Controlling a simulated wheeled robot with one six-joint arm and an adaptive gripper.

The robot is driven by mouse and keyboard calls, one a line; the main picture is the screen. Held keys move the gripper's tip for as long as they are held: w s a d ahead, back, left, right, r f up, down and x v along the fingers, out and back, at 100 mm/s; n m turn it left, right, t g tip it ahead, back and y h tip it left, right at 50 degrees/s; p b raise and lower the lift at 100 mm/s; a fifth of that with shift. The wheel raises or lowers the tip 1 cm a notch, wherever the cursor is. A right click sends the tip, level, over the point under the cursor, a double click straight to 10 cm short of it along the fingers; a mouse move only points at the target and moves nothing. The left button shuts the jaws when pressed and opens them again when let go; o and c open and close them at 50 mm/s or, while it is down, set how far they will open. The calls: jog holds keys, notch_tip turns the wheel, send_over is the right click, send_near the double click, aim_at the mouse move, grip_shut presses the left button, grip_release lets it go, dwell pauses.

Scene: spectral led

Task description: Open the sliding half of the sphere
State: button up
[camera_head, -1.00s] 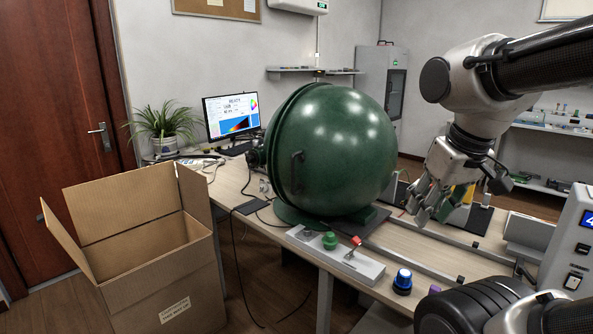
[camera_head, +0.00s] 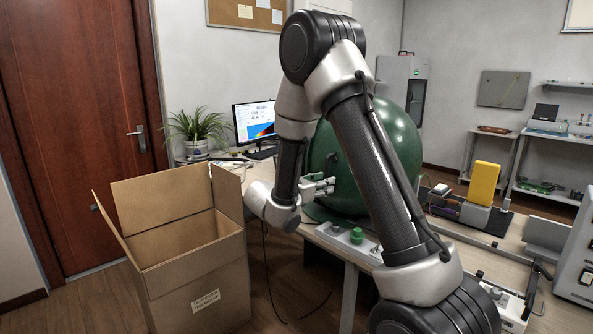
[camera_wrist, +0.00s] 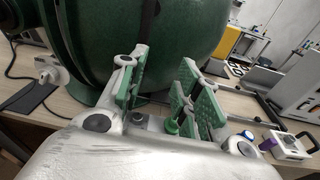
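The large dark green sphere (camera_head: 333,150) stands on the table, partly hidden behind my arm in the head view. It also fills the top of the wrist view (camera_wrist: 190,35), where a dark upright strip (camera_wrist: 149,15), possibly its handle, shows above my fingers. My gripper (camera_head: 325,186) is in front of the sphere's left side in the head view. In the wrist view my gripper (camera_wrist: 165,90) has its green-padded fingers spread, with nothing seen between them. Contact with the handle cannot be told.
An open cardboard box (camera_head: 195,265) stands left of the table. A control box with a green button (camera_head: 356,236) lies at the table's front edge, below my gripper. A monitor (camera_head: 254,122) and a plant (camera_head: 196,128) are behind. A yellow block (camera_head: 484,183) stands at the right.

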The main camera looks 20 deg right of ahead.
aim_at(321, 166)
jog(key=w+a+r+n+t, duration=0.2)
jog(key=w+a+r+t, duration=0.1)
jog(key=x, duration=0.7)
jog(key=shift+w+d+r, duration=0.1)
jog(key=shift+d+r, duration=0.05)
jog(key=shift+d, duration=0.1)
jog(key=shift+c, duration=0.5)
jog(key=shift+a, duration=0.1)
grip_shut()
jog(key=shift+o, duration=0.5)
grip_release()
jog(key=shift+a, duration=0.15)
jog(key=v, duration=0.8)
jog(key=shift+s+a, duration=0.25)
jog(key=shift+a, duration=0.05)
